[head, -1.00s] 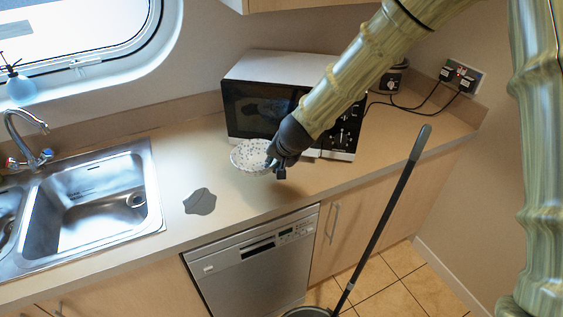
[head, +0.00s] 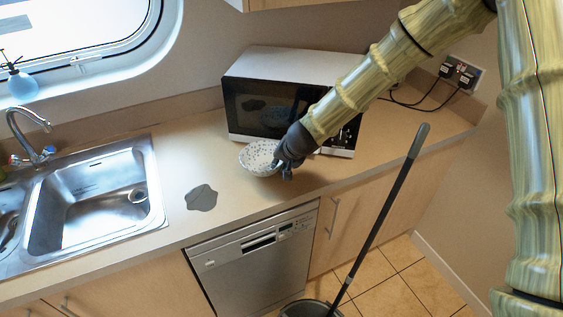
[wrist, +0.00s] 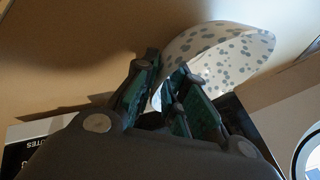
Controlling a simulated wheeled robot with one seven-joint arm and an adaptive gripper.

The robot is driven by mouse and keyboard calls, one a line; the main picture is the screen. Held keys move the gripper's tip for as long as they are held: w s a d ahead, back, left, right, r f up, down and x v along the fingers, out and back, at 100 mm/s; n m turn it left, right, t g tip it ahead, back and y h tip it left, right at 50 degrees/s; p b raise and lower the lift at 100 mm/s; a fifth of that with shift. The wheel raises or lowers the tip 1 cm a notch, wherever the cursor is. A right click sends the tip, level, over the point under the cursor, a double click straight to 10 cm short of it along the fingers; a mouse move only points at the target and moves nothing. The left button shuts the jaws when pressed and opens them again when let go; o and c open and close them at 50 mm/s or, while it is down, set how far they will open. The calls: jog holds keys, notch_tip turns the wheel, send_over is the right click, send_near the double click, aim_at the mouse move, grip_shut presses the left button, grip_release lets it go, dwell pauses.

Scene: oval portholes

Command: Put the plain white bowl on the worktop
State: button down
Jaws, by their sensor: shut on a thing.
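A white bowl with grey speckles (head: 257,157) is in front of the microwave, over the worktop (head: 190,158). It is speckled, not plain; no plain white bowl shows. My gripper (head: 284,166) is at the bowl's right side, shut on its rim. In the wrist view my gripper's fingers (wrist: 168,85) pinch the edge of the speckled bowl (wrist: 232,58), which looks tilted there. I cannot tell whether the bowl's base touches the worktop.
A microwave (head: 265,104) stands close behind the bowl. A sink (head: 90,200) is at left and a flat grey patch (head: 201,197) lies on the worktop between. A dishwasher (head: 255,250) is below. A long dark handle (head: 385,210) leans at right.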

jog(key=c, duration=1.5)
grip_release()
jog(key=shift+f, duration=0.1)
jog(key=shift+o, duration=0.2)
jog(key=shift+r, duration=0.2)
jog(key=b+v, duration=0.2)
jog(key=v, duration=0.9)
jog(key=shift+s+r, duration=0.25)
jog(key=shift+r, duration=0.05)
jog(key=shift+d, duration=0.15)
